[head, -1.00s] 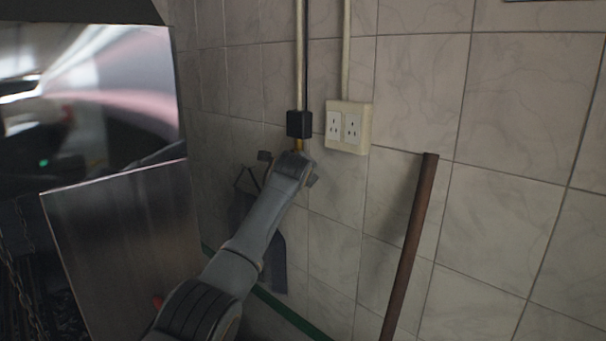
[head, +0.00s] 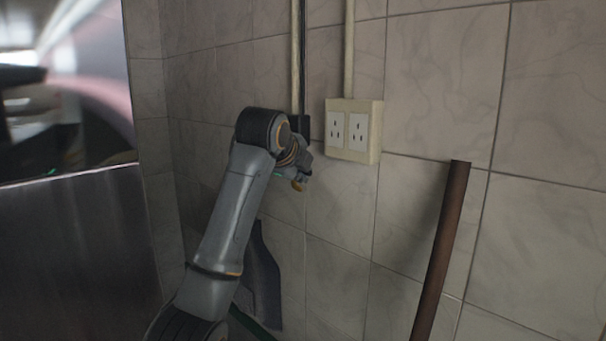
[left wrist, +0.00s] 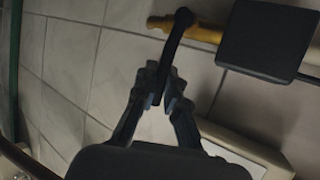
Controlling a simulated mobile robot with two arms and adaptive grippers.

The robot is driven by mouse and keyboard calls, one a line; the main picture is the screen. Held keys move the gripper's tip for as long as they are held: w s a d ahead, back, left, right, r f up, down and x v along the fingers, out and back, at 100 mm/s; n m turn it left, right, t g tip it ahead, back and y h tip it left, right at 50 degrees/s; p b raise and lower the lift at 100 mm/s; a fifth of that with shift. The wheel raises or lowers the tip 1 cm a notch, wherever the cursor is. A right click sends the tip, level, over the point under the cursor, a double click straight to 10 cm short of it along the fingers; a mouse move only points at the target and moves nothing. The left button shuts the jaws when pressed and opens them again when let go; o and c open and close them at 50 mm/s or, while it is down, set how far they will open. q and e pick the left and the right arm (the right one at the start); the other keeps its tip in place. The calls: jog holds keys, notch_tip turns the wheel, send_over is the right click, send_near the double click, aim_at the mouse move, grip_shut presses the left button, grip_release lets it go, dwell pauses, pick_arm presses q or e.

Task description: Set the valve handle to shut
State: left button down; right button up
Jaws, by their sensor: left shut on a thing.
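The valve handle (left wrist: 173,48) is a dark lever on a short yellow pipe (left wrist: 205,35) below a black box on the tiled wall. In the left wrist view my left gripper (left wrist: 163,88) is shut on the lever's free end, with a ribbed finger on each side. The lever stands out across the pipe in that view. In the head view my left gripper (head: 300,160) is at the wall just below the black box, and my wrist hides most of the valve. The pipe's yellow end (head: 298,186) shows beneath it. My right gripper is not in view.
A double socket (head: 353,130) is on the wall just right of the valve. The black box (left wrist: 268,40) also shows in the left wrist view. A brown pole (head: 440,250) leans at the right. A dark cloth (head: 262,275) hangs below my left arm.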

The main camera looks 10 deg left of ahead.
pick_arm(q)
jog(key=shift+d+f, duration=0.1)
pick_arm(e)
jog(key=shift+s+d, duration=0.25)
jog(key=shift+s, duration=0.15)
pick_arm(q)
jog(key=c, duration=1.4)
grip_release()
jog(key=shift+w, duration=0.1)
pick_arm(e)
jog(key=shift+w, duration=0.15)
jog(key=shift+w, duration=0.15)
pick_arm(q)
jog(key=v, duration=1.2)
jog(key=shift+w, duration=0.1)
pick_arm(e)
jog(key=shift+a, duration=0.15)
